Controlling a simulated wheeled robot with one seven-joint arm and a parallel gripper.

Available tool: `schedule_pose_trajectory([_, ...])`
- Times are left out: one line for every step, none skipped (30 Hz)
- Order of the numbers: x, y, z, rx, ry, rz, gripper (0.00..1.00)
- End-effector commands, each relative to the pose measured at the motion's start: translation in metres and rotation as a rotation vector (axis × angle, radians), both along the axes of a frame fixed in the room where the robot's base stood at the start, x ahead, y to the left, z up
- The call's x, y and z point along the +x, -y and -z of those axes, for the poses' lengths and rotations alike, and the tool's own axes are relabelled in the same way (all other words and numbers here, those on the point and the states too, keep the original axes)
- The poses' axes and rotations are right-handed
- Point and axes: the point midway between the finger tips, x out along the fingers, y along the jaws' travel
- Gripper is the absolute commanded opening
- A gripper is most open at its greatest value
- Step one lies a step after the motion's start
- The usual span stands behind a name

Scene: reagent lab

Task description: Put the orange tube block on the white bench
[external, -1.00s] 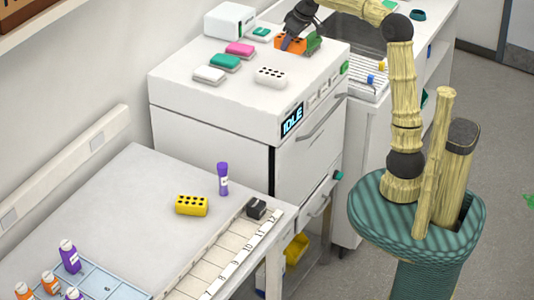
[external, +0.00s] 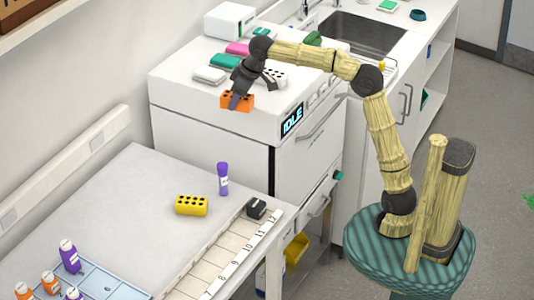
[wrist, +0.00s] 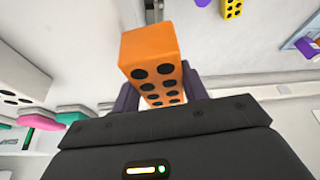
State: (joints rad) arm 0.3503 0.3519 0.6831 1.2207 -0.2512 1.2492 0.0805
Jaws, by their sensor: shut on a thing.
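The orange tube block (external: 243,102) is held in my gripper (external: 236,100) over the front edge of the white machine's top. In the wrist view the orange tube block (wrist: 150,47) sits between the two dark fingers of my gripper (wrist: 160,95), with its dark holes showing. The white bench (external: 120,190) is at the lower left, lower than the machine top. My gripper is not over the bench surface.
The bench's middle left is clear. The white machine (external: 210,125) adjoins it.

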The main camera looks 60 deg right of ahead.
Motion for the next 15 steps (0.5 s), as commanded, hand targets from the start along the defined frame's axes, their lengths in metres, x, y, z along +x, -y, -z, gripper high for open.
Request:
schedule_pose_trajectory([0.001, -0.015, 0.009, 0.000, 0.001, -0.018, 0.13])
schedule_pose_trajectory([0.001, -0.023, 0.011, 0.001, 0.001, -0.025, 0.13])
schedule_pose_trajectory([0.002, -0.032, 0.014, 0.002, 0.000, -0.035, 0.13])
schedule_pose_trajectory([0.003, -0.040, 0.016, 0.001, -0.001, -0.046, 0.13])
schedule_pose_trajectory([0.005, -0.048, 0.018, 0.001, -0.002, -0.057, 0.13])
schedule_pose_trajectory([0.007, -0.058, 0.020, 0.001, -0.002, -0.072, 0.13])
schedule_pose_trajectory([0.009, -0.066, 0.022, 0.001, -0.002, -0.085, 0.13])
schedule_pose_trajectory([0.012, -0.075, 0.024, 0.000, -0.003, -0.099, 0.13])
schedule_pose_trajectory([0.015, -0.086, 0.027, 0.000, -0.003, -0.118, 0.13])
schedule_pose_trajectory([0.018, -0.095, 0.030, 0.000, -0.003, -0.134, 0.13])
schedule_pose_trajectory([0.021, -0.104, 0.034, 0.000, -0.004, -0.149, 0.13])
schedule_pose_trajectory([0.024, -0.117, 0.038, 0.000, -0.005, -0.170, 0.13])
schedule_pose_trajectory([0.026, -0.126, 0.042, 0.000, -0.004, -0.186, 0.13])
schedule_pose_trajectory([0.028, -0.136, 0.045, 0.000, -0.005, -0.202, 0.13])
schedule_pose_trajectory([0.031, -0.149, 0.051, 0.000, -0.004, -0.222, 0.13])
